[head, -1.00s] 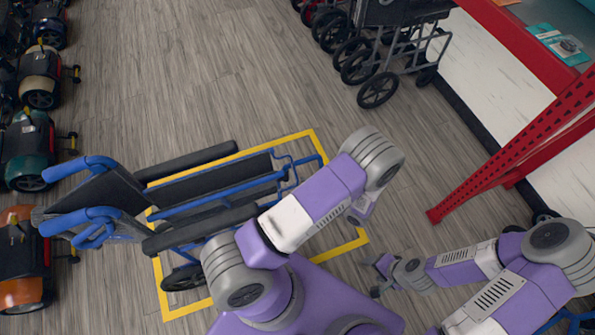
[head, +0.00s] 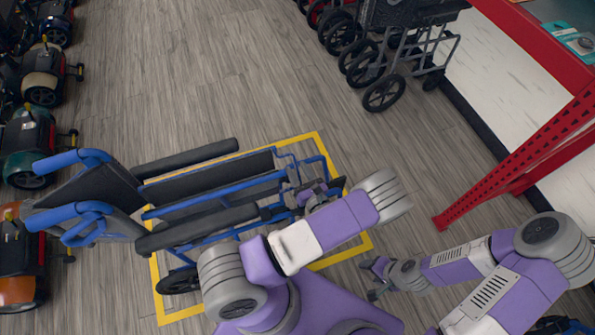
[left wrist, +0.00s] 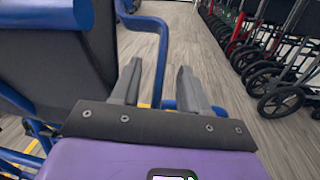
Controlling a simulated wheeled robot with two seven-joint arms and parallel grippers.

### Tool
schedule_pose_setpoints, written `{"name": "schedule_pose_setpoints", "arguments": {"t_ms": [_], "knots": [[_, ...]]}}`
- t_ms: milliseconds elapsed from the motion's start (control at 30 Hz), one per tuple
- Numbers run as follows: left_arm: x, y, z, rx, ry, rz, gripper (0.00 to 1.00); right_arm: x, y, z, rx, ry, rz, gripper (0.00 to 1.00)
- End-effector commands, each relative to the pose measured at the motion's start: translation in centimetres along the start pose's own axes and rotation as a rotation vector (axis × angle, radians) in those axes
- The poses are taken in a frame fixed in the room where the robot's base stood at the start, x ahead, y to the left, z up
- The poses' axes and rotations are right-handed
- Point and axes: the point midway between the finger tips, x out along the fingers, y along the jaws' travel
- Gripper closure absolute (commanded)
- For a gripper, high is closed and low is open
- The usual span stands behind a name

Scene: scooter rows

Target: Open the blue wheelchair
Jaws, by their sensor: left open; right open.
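The blue wheelchair (head: 165,213) stands in the head view with its handles to the left. Its two sides are close together, with dark seat fabric between the blue rails. Two black armrest pads (head: 185,160) run along it. My left gripper (head: 275,211) is open at the near side of the frame, by the front end of the near armrest. In the left wrist view, its two fingers (left wrist: 158,83) are apart, with blue tubing beside and behind them; contact cannot be told. My right gripper (head: 369,278) is open and empty, low over the floor to the right.
A yellow floor outline (head: 318,148) surrounds much of the wheelchair. Scooters (head: 27,150) line the left edge. A dark wheeled chair (head: 395,50) stands at the upper right. A red post (head: 510,160) stands at the right. The floor above the wheelchair is clear.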

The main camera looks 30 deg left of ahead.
Motion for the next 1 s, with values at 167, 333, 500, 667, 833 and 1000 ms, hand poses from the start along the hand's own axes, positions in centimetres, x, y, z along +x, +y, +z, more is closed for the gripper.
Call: {"name": "schedule_pose_setpoints", "arguments": {"t_ms": [167, 333, 500, 667, 833, 1000], "knots": [[0.53, 0.02, 0.03, 0.000, 0.000, 0.000, 0.55, 0.09, 0.04, 0.00, 0.000, 0.000, 0.000, 0.39], [0.50, 0.03, 0.04, 0.000, 0.001, 0.001, 0.57, 0.08, 0.03, 0.00, 0.000, 0.000, 0.000, 0.39], [0.49, 0.03, 0.03, -0.001, 0.001, 0.001, 0.83, 0.08, 0.03, 0.00, 0.000, 0.000, 0.000, 0.39], [0.47, 0.03, 0.02, -0.001, 0.001, 0.001, 1.00, 0.08, 0.03, 0.00, 0.000, 0.000, 0.000, 0.39], [0.47, 0.03, 0.01, -0.001, 0.001, 0.001, 1.00, 0.08, 0.03, 0.00, 0.000, 0.000, 0.000, 0.39], [1.22, 0.25, -0.04, 0.001, 0.015, 0.007, 1.00, -0.09, -0.04, 0.01, 0.000, 0.000, 0.000, 0.39]]}}
